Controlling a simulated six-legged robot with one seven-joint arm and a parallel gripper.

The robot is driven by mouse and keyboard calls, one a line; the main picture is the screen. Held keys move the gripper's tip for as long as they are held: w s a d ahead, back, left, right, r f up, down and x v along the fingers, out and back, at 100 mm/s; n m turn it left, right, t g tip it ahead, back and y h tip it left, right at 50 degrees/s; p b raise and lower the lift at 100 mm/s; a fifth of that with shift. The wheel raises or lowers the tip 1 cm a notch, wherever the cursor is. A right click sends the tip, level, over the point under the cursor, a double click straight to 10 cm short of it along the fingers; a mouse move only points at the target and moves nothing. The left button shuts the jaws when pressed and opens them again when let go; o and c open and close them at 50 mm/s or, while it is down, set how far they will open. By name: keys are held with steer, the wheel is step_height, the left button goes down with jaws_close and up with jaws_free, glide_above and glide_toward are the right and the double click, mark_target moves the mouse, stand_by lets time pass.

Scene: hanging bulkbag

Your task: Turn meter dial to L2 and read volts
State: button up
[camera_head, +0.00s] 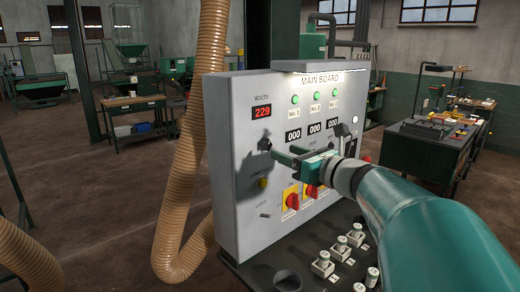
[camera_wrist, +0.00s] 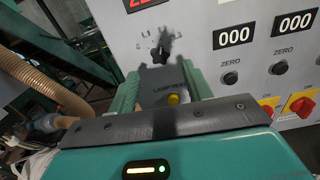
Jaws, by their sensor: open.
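The meter dial (camera_head: 265,144) is a small black knob on the grey main board, below the red volts display (camera_head: 262,112), which reads 229. In the wrist view the dial (camera_wrist: 159,54) shows just beyond my fingertips, with a shadow over its upper right; the marks around it are too blurred to read. The display (camera_wrist: 146,3) is cut off at the top there. My gripper (camera_head: 284,153) is open and empty. In the wrist view its two green fingers (camera_wrist: 160,72) stand either side of the dial's line, seemingly short of it.
Counters (camera_head: 314,129) reading 000 are to the right. A ribbed tan hose (camera_head: 190,150) hangs left of the board. A shelf with small labelled blocks (camera_head: 323,264) juts out below.

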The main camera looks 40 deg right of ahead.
steer(key=s, duration=0.7)
steer(key=shift+s, duration=0.4)
steer(key=shift+d, duration=0.1)
steer(key=w+a+f+n+g+y, duration=0.25)
steer(key=a+f+n+g, duration=0.2)
steer(key=a+n, duration=0.45)
steer(key=w+a+f+n+g+y, duration=0.1)
steer(key=a+f+n+g+y, duration=0.35)
steer(key=a, duration=0.75)
steer(key=s+a+f+n+g+h, duration=0.1)
steer(key=s+a+f+n+h, duration=0.2)
steer(key=n, duration=0.8)
steer(key=s+a+f+n+g+h, duration=0.2)
steer(key=a+f+n, duration=0.5)
steer(key=n, duration=0.4)
steer(key=s+h, duration=0.1)
steer(key=h, duration=0.1)
steer(key=shift+a+f+h, duration=0.3)
steer(key=shift+f, duration=0.05)
steer(key=shift+d+n, duration=0.1)
steer(key=shift+n, duration=0.15)
